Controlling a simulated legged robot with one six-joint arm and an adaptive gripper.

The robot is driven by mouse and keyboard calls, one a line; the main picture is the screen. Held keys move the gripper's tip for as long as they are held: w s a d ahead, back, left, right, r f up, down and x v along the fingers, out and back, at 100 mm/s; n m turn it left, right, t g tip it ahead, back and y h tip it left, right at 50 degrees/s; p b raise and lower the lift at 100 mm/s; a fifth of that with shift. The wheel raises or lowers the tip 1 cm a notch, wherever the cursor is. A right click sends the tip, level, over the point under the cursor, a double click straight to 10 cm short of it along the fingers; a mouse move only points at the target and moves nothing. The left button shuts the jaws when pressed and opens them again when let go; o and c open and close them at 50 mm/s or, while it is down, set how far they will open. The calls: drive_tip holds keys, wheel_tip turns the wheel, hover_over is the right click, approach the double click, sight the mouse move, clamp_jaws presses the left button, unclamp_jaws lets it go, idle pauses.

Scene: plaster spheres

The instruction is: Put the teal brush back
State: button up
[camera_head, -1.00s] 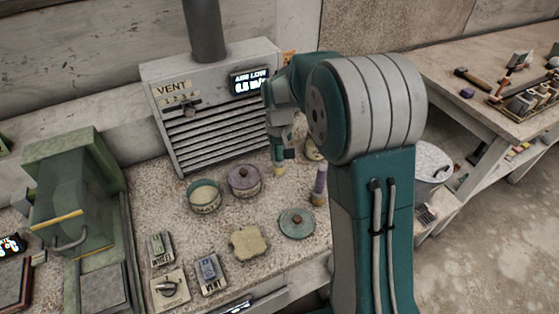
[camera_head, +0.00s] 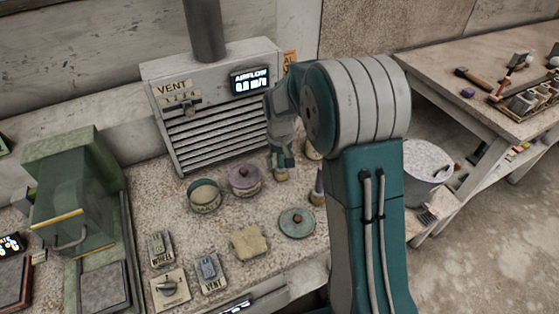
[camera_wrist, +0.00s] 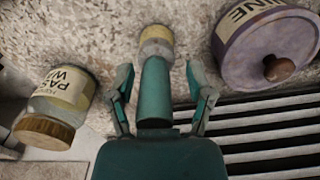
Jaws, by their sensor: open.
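The teal brush (camera_wrist: 155,92) shows in the wrist view as a teal shaft between the fingers of my gripper (camera_wrist: 163,88). Its far end meets a small cream-yellow holder (camera_wrist: 156,36), which also shows in the head view (camera_head: 281,174) on the bench before the vent. How deep the brush sits in the holder is hidden. My gripper (camera_head: 281,158) is open, with a finger on each side of the brush and visible gaps to it in the wrist view. A purple brush (camera_head: 319,180) stands in a similar holder to the right.
A purple lidded pot (camera_head: 244,178) and an open green pot (camera_head: 204,196) stand left of the holder. A labelled jar (camera_wrist: 58,105) is close beside my gripper in the wrist view. The slatted vent box (camera_head: 215,115) rises behind. A teal lid (camera_head: 297,222) lies in front.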

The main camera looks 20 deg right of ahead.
wheel_tip(320, 180, up, 12)
drive_tip(key=shift+f, duration=0.2)
drive_tip(key=shift+s+r, duration=0.15)
drive_tip(key=shift+r, duration=0.35)
drive_tip(key=s+r+t, duration=0.2)
drive_tip(key=s+r, duration=0.1)
drive_tip(key=s, duration=1)
drive_tip(key=s+r+t, duration=0.3)
drive_tip(key=s, duration=1.1)
drive_tip(key=shift+r+t, duration=0.3)
drive_tip(key=shift+r, duration=0.1)
